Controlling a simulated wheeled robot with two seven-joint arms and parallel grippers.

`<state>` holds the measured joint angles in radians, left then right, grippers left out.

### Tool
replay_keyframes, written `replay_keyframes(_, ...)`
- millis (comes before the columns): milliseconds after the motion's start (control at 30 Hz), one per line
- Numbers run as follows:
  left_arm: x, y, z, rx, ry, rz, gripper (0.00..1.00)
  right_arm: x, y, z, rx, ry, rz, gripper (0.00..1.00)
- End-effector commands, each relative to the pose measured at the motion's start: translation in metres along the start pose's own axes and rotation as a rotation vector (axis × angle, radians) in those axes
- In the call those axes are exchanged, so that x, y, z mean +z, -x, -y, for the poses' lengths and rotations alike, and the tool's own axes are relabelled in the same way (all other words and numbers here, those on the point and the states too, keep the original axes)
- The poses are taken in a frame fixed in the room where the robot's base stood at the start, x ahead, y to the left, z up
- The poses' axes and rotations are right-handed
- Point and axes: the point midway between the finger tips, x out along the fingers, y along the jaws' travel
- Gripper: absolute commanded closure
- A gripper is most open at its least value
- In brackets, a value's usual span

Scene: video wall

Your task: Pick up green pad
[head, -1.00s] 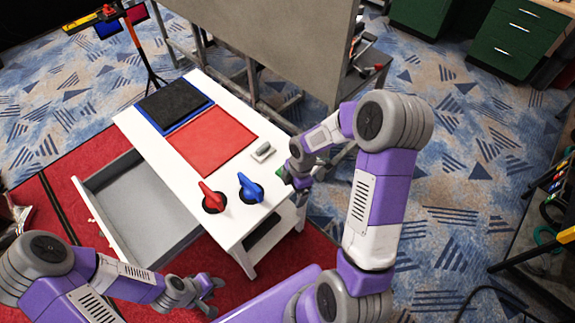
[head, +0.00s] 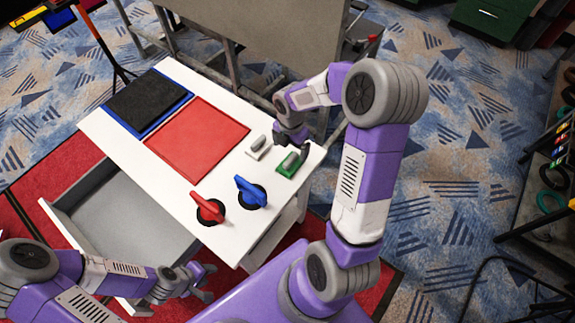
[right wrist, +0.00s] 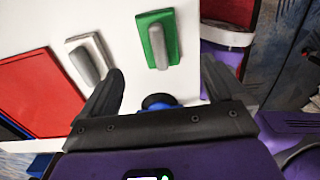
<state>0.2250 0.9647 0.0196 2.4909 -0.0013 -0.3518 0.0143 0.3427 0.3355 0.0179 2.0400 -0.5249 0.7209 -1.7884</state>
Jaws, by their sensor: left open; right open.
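The green pad (head: 291,163) is a flat green block with a grey handle, on the white table (head: 233,238) near its right edge. It also shows in the right wrist view (right wrist: 174,52), between and beyond the fingertips. My right gripper (head: 292,139) is open and empty, just above and behind the pad in the head view. Its two dark fingers show in the right wrist view (right wrist: 160,75). My left gripper (head: 203,284) is open and empty, low over the drawer side, away from the pad.
A white pad with a grey handle (head: 258,147) lies just left of the green one. Red (head: 210,208) and blue (head: 251,192) knobs stand nearer the front. A red mat (head: 196,138) and a black pad on a blue one (head: 147,100) lie further left. An open drawer (head: 120,215) juts out left.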

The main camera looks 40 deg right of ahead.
Motion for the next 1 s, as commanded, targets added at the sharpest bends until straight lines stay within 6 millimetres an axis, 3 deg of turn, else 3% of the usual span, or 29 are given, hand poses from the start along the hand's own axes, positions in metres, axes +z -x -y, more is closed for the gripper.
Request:
replay_keyframes(33,-0.001,-0.008,0.003,0.0,0.0,0.0,0.57,0.0,-0.009,0.0,0.0,0.0,0.0,0.04)
replay_keyframes(467,-0.001,-0.021,0.008,0.0,0.0,-0.001,0.57,0.0,-0.046,0.0,-0.001,0.0,-0.001,0.04)
replay_keyframes(700,-0.002,-0.035,0.013,0.0,0.0,-0.001,0.57,0.001,-0.082,0.001,-0.002,0.001,-0.001,0.04)
replay_keyframes(967,-0.002,-0.035,0.013,0.0,0.0,-0.001,0.57,0.001,-0.085,0.001,0.001,0.0,0.0,0.04)
replay_keyframes(1000,-0.002,-0.035,0.013,0.0,0.0,-0.001,0.57,0.001,-0.085,0.001,0.001,0.0,0.0,0.09)
